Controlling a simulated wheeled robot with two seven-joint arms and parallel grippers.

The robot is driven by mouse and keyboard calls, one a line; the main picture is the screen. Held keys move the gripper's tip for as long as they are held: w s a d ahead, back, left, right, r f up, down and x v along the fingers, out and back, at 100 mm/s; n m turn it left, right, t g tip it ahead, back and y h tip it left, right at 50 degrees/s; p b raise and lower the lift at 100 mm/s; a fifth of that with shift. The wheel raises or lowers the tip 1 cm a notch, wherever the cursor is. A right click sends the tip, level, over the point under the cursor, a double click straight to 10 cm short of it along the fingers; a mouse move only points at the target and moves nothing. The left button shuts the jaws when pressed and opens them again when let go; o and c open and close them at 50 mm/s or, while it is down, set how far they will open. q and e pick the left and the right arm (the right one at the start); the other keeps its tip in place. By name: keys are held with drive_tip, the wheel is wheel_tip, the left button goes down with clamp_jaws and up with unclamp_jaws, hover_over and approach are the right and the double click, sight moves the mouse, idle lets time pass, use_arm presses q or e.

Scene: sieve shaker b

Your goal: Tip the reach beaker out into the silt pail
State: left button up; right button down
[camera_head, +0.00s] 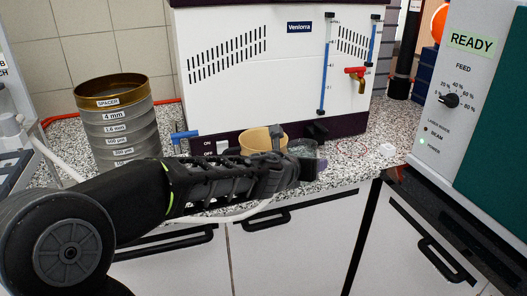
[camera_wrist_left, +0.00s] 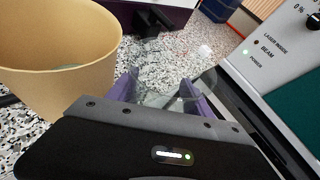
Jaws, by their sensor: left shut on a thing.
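A tan, open-topped pail (camera_head: 258,139), which seems to be the silt pail, stands on the speckled counter in front of the white machine. In the left wrist view the pail (camera_wrist_left: 55,75) is large at the upper left, and its inside is mostly hidden. My left gripper (camera_head: 312,165) is just right of the pail. Its purple fingers (camera_wrist_left: 165,95) are shut on a clear glass beaker (camera_wrist_left: 172,101), which seems to be the reach beaker. The beaker (camera_head: 302,147) is partly hidden by the gripper, so I cannot tell its contents or exact tilt. My right gripper is not in view.
The white machine (camera_head: 240,62) stands behind the pail, with a red tap (camera_head: 356,72). A sieve stack (camera_head: 122,120) stands at the left. A grey and green instrument (camera_head: 470,90) reading READY is at the right.

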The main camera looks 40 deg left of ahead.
sight(312, 146)
use_arm(q)
drive_tip(key=shift+d+f+m+y+b, duration=0.3)
drive_tip(key=shift+d+m+y+b, duration=0.15)
drive_tip(key=shift+m, duration=0.25)
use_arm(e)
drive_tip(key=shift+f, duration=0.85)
